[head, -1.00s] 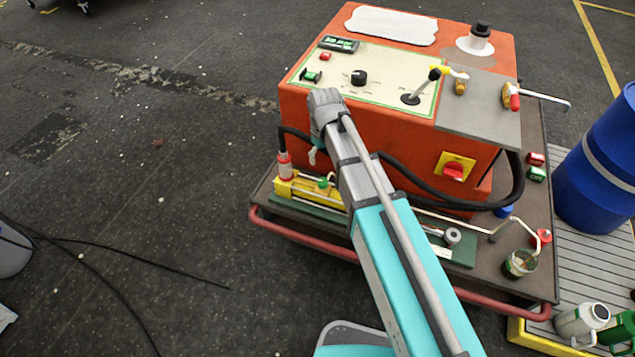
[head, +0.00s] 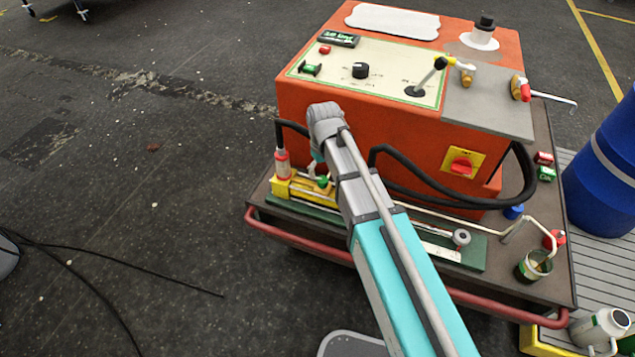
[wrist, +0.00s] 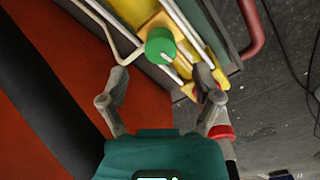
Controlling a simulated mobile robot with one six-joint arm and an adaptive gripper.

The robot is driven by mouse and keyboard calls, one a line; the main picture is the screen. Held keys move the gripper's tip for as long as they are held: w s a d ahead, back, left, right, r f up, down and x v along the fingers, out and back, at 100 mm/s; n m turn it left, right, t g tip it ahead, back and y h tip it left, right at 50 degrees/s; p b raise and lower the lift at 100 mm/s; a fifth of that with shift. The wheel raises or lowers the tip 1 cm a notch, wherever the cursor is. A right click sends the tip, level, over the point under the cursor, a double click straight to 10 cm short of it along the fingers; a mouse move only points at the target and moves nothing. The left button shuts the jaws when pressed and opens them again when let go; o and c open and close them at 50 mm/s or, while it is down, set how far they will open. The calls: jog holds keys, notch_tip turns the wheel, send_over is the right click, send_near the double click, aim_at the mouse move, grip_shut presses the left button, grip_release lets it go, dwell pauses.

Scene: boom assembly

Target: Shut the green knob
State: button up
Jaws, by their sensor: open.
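The green knob (wrist: 160,46) sits on a yellow block (wrist: 155,22) beside pale pipes in the wrist view. A pale line marks its face. In the head view the knob (head: 322,182) is small, on the yellow part (head: 300,188) low at the front of the orange machine. My gripper (wrist: 162,80) is open and empty, its two fingers spread to either side just short of the knob in the picture. The gap in depth is hard to judge. In the head view my arm hides most of the gripper (head: 316,168), which is close to the knob.
The orange machine (head: 400,130) rises right behind the knob. A black hose (head: 430,197) loops along its front. A red-capped cylinder (head: 281,164) stands left of the knob. A red rail (head: 300,245) edges the cart. The floor at left is mostly clear.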

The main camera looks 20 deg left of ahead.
aim_at(323, 179)
jog(key=shift+f+b, duration=1.75)
jog(key=shift+f, duration=0.3)
grip_shut()
jog(key=shift+m, duration=0.8)
